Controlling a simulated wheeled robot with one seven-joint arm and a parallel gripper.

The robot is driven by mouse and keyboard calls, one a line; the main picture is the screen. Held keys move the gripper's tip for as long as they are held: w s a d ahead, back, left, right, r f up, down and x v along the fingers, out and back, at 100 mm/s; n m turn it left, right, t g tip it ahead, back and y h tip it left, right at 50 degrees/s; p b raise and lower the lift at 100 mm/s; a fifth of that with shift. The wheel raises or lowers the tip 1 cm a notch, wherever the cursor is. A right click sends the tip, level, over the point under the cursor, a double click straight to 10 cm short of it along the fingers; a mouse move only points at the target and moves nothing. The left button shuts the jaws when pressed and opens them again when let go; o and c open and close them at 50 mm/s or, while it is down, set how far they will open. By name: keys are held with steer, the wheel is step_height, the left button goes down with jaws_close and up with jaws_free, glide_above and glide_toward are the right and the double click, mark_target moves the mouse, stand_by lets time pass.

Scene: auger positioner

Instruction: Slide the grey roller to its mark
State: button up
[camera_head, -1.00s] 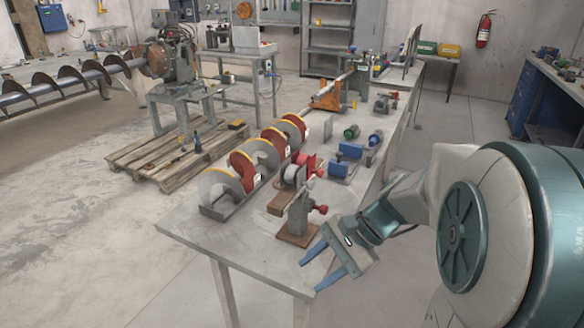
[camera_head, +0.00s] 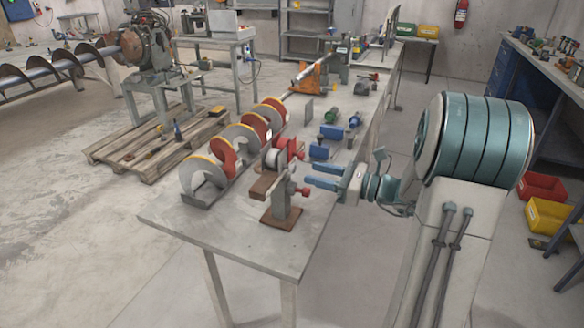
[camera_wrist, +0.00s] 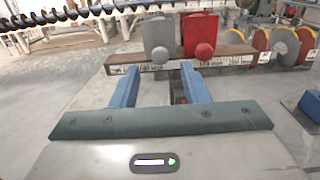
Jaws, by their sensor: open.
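A grey upright plate with a round grey knob, which looks like the grey roller (camera_wrist: 158,40), stands on a brown rail (camera_wrist: 232,52) in the wrist view. A red one (camera_wrist: 203,32) stands close to its right. In the head view the grey roller (camera_head: 271,159) is pale and small, beside the red one. Pale strips with small dark marks run along the rail's front edge; I cannot tell which is the mark. My gripper (camera_head: 309,174) is open and empty, pointing at the rail from the right. In the wrist view its blue fingers (camera_wrist: 157,72) point towards the grey roller, apart from it.
A grey stand with a red knob (camera_head: 283,195) on a brown base is near the bench's front end. Red and grey auger flights (camera_head: 222,150) line the far side. Blue blocks (camera_head: 320,150) lie beyond my gripper. The bench's front left corner (camera_head: 190,222) is bare.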

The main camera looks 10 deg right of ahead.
mark_target(293, 165)
steer(key=x, duration=0.7)
jaws_close()
